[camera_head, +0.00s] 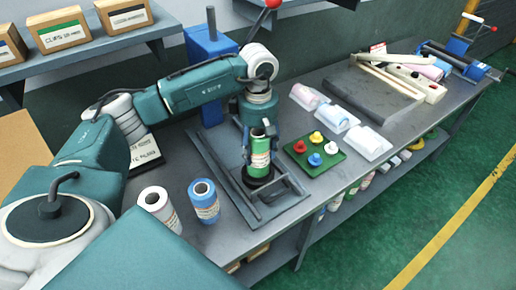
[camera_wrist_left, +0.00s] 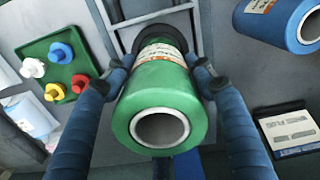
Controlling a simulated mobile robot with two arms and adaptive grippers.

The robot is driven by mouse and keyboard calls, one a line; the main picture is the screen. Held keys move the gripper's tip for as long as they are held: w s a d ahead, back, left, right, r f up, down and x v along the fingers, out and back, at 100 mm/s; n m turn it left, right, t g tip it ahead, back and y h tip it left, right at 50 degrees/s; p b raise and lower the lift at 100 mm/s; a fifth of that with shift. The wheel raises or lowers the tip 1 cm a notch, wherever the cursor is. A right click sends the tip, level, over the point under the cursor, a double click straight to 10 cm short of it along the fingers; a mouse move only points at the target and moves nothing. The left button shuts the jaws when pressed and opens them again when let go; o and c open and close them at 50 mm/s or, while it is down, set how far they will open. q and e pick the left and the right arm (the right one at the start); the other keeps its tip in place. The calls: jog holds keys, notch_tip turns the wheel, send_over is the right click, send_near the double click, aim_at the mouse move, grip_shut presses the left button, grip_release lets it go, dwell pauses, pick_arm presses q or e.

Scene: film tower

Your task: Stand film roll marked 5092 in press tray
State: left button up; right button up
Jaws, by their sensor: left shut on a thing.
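My left gripper (camera_head: 260,138) is shut on a green film roll (camera_head: 260,162) with a white printed label. The roll is upright over the black round seat (camera_head: 257,181) in the grey press tray (camera_head: 222,158). I cannot tell whether its lower end rests on the seat or hangs just above it. In the left wrist view the green roll (camera_wrist_left: 165,95) shows its hollow white core between the fingers of the left gripper (camera_wrist_left: 163,66). The number on its label is too small to read. My right gripper is not in view.
A white roll (camera_head: 158,204) and a blue roll (camera_head: 204,201) stand left of the tray. A green board (camera_head: 314,157) with coloured knobs lies to its right, followed by several wrapped pieces (camera_head: 336,118). A blue block (camera_head: 210,70) stands behind. The bench's front edge is close to the tray.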

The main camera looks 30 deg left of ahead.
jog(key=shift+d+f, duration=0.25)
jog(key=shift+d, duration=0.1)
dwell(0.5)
pick_arm(q)
jog(key=shift+f+b, duration=0.65)
jog(key=shift+b, duration=0.15)
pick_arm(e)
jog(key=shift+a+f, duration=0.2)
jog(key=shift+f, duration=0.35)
pick_arm(q)
jog(key=shift+f+b, duration=1.05)
jog(key=shift+f, duration=0.2)
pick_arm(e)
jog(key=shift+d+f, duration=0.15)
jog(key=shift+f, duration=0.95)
pick_arm(q)
jog(key=o, duration=1.7)
jog(key=shift+s, duration=0.1)
notch_tip(320, 180, up, 12)
